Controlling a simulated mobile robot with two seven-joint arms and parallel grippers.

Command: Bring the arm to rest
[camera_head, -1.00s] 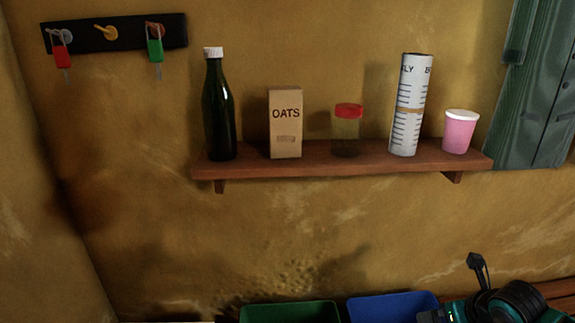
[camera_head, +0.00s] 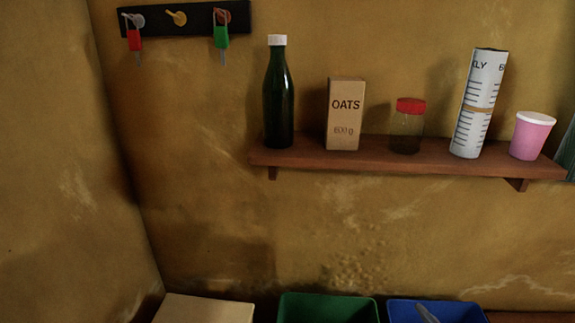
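Neither of my grippers can be made out in the head view, and no arm of mine clearly shows. A small grey, elongated thing (camera_head: 427,313) shows at the blue bin at the bottom edge. I cannot tell what it is, and its lower end is cut off.
A wall shelf (camera_head: 390,162) holds a green bottle (camera_head: 278,100), oats box (camera_head: 344,115), red-lidded jar (camera_head: 407,128), white cylinder (camera_head: 479,105) and pink cup (camera_head: 531,137). Below are a green bin (camera_head: 328,306), blue bin (camera_head: 465,312) and beige box (camera_head: 205,309). Keys hang from a rack (camera_head: 190,17).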

